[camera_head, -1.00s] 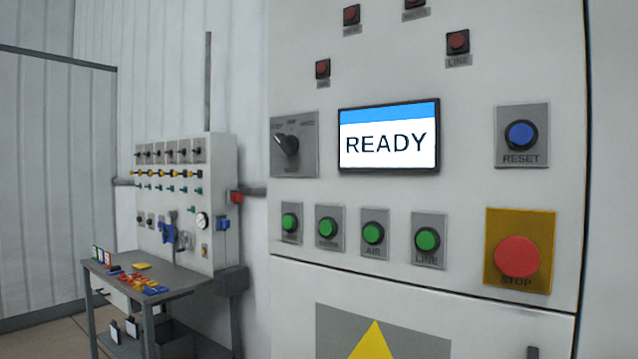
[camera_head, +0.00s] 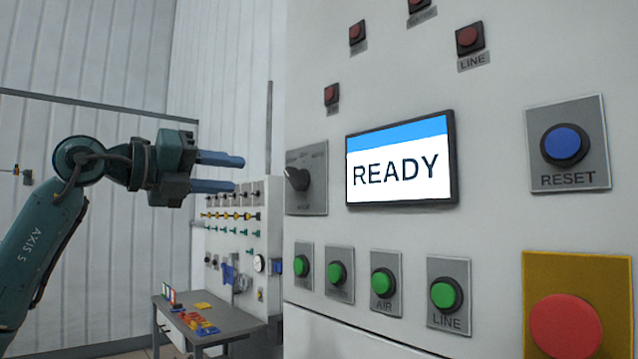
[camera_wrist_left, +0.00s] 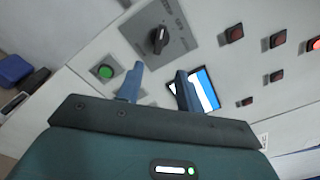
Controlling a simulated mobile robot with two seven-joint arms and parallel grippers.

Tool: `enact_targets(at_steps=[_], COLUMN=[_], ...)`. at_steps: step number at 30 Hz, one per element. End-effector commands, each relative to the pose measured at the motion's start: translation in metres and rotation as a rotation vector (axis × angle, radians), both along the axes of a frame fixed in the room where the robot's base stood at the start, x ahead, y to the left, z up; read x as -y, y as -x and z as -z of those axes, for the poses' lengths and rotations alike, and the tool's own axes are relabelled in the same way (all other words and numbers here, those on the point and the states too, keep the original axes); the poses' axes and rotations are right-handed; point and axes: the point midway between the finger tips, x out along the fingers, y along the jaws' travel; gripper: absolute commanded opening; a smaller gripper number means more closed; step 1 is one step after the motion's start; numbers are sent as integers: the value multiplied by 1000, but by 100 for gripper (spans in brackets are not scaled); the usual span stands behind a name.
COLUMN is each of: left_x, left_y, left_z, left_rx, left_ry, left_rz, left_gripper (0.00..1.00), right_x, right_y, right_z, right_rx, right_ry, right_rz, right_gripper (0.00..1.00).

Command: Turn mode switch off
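The mode switch (camera_head: 299,179) is a black rotary knob on a grey plate, left of the screen on the white cabinet. In the left wrist view the knob (camera_wrist_left: 159,40) lies beyond the fingertips, apart from them. My left gripper (camera_head: 241,174) is open and empty, left of the switch, with its two blue fingers pointing right. The fingers (camera_wrist_left: 155,76) also show in the left wrist view, spread apart. The screen (camera_head: 401,162) reads READY. My right gripper is not in view.
Green buttons (camera_head: 385,284) line the cabinet below the screen. A blue RESET button (camera_head: 564,146) and a large red stop button (camera_head: 565,328) are at the right. Red lamps (camera_head: 469,38) sit above. A workbench (camera_head: 217,335) with a tool panel stands at the back left.

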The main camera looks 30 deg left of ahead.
Motion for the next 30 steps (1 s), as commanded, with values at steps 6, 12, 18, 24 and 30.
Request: enact_targets(at_steps=[6, 12, 18, 24, 30], left_x=[-5, 11, 27, 38, 41], left_y=[-4, -39, -78, -104, -115], left_z=[-7, -8, -9, -8, -6], left_rx=[2, 3, 3, 4, 5], left_ry=[-2, -1, -1, -1, -2], left_rz=[-31, -26, -26, -26, -29], left_gripper=[36, 36, 36, 36, 36], right_x=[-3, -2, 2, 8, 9], right_y=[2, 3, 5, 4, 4], right_z=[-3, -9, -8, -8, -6], right_rx=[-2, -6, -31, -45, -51], right_ry=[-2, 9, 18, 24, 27], right_rz=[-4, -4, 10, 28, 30], right_gripper=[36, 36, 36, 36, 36])
